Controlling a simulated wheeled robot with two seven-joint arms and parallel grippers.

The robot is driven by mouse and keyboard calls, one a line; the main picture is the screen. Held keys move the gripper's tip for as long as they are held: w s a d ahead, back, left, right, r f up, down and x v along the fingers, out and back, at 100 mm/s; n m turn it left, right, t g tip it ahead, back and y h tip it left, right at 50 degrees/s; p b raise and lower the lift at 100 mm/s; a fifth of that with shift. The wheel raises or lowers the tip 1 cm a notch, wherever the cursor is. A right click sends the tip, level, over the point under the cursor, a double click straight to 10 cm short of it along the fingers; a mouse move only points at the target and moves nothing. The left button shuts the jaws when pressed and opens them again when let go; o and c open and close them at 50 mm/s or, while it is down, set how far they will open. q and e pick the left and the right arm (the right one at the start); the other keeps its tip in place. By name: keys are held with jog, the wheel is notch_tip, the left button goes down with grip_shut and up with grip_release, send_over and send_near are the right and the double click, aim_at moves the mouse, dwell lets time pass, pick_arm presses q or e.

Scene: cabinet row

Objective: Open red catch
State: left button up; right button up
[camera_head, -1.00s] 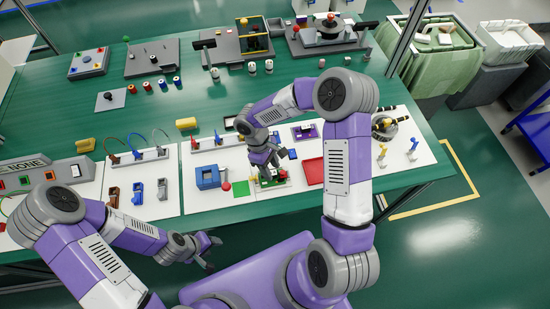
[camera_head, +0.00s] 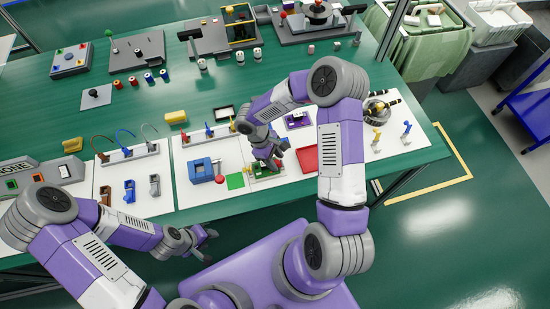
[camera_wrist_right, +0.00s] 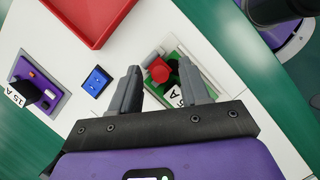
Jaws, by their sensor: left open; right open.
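My left gripper (camera_head: 207,244) is open and empty in front of the table's near edge, away from the catch.
A red tray (camera_head: 307,158) lies right of the board. A purple module (camera_wrist_right: 38,85) and a small blue block (camera_wrist_right: 96,81) are close by in the wrist view.

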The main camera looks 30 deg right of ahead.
jog(key=shift+c, duration=0.4)
grip_shut()
